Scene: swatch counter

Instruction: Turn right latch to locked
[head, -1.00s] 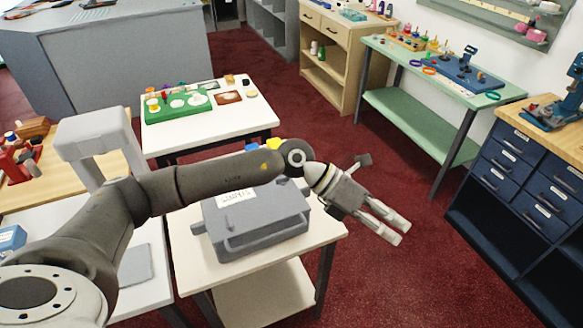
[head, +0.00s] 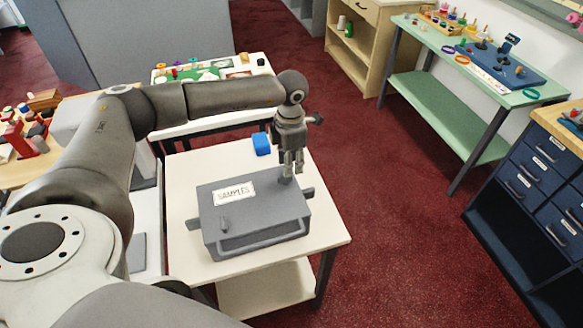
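A grey case (head: 255,213) with a white SAMPLES label stands on a cream table. The right latch (head: 286,179) is at the lid's right side, partly hidden by my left gripper (head: 292,168). That gripper points down, its fingers slightly apart, just above or beside the right latch; I cannot tell whether they touch it. The case's front handle (head: 262,238) faces me. My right gripper is out of view.
A green table (head: 440,100) and navy drawers (head: 535,190) stand to the right. Red carpet between them is clear.

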